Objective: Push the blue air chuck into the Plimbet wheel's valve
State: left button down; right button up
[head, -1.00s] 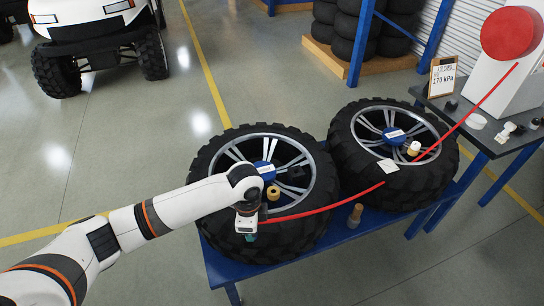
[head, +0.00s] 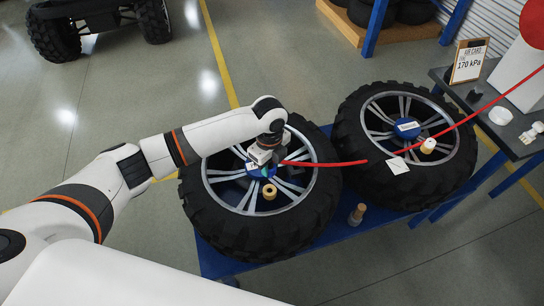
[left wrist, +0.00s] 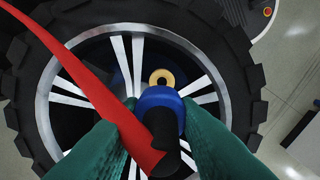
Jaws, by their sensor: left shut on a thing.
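My left gripper (head: 262,166) is over the hub of the left wheel (head: 215,225). In the left wrist view its green fingers are shut on the blue air chuck (left wrist: 161,98), which has a dark body and a red hose (left wrist: 95,85). A tan, ring-shaped fitting (head: 269,191) is on that wheel's rim, just in front of the gripper; in the left wrist view this tan ring (left wrist: 161,77) shows just beyond the chuck. Whether they touch cannot be told. The right wheel (head: 345,135) has a pale fitting (head: 428,146). The wheel names are unreadable. My right gripper is out of view.
Both wheels lie on a blue stand (head: 335,232). A white card (head: 398,166) lies on the right wheel. A sign reading 170 kPa (head: 469,61) stands on the grey side table (head: 452,92). The hose crosses above the right wheel.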

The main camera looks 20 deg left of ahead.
aim_at(269, 177)
pick_arm(q)
jog(key=shift+s+r, duration=0.25)
jog(key=shift+s, duration=0.15)
jog(key=shift+w, duration=0.2)
jog(key=shift+f, duration=0.8)
notch_tip(269, 177, down, 2)
jog(key=shift+f+b, duration=0.25)
jog(key=shift+b, duration=0.4)
jog(key=shift+f+b, duration=0.45)
jog(key=shift+f, duration=0.5)
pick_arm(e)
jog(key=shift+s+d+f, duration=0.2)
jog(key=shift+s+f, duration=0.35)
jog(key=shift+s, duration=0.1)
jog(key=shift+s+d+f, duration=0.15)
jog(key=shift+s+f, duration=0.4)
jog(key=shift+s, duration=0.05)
pick_arm(q)
jog(key=shift+p, duration=0.7)
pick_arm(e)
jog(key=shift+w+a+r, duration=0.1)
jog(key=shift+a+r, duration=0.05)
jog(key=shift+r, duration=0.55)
